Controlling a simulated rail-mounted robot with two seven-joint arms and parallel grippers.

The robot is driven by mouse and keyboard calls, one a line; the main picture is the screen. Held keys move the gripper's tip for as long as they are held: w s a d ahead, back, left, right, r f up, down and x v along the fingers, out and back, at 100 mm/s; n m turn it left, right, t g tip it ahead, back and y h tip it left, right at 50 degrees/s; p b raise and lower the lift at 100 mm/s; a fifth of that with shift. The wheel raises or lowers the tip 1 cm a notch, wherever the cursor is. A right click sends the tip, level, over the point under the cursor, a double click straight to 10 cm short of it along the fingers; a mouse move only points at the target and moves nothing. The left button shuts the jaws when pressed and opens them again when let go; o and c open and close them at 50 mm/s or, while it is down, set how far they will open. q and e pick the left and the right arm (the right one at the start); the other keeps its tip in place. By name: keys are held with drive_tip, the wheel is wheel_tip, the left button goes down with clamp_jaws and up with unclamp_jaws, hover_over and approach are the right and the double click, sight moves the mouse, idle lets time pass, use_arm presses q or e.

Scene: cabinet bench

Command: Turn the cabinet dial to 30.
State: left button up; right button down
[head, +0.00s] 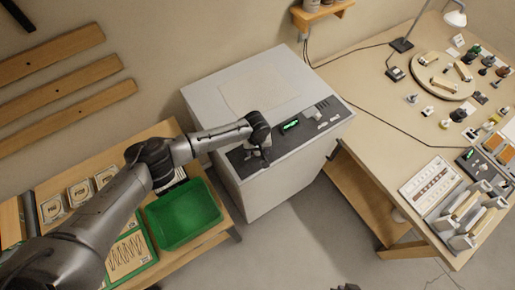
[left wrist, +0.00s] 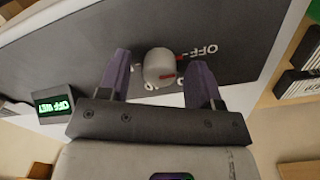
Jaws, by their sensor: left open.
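The cabinet (head: 240,85) is a light grey box with a dark control panel (head: 300,140) along its front top edge. The dial (left wrist: 158,66) is a small grey round knob with a red mark, near a white OFF label on the panel. My left gripper (head: 262,158) is over the left end of the panel and hides the dial in the head view. In the left wrist view its two purple fingers are open, one on each side of the dial. I cannot tell whether they touch it. A dark shape at the head view's bottom edge may be my right gripper (head: 346,287).
A green-lit display (left wrist: 53,105) is on the panel; it also shows in the head view (head: 291,125). A green bin (head: 185,215) stands on the wooden bench to the left. A table (head: 385,110) with many small items stands to the right. Bare floor lies in front.

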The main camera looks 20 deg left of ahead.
use_arm(q)
drive_tip(key=c, duration=0.9)
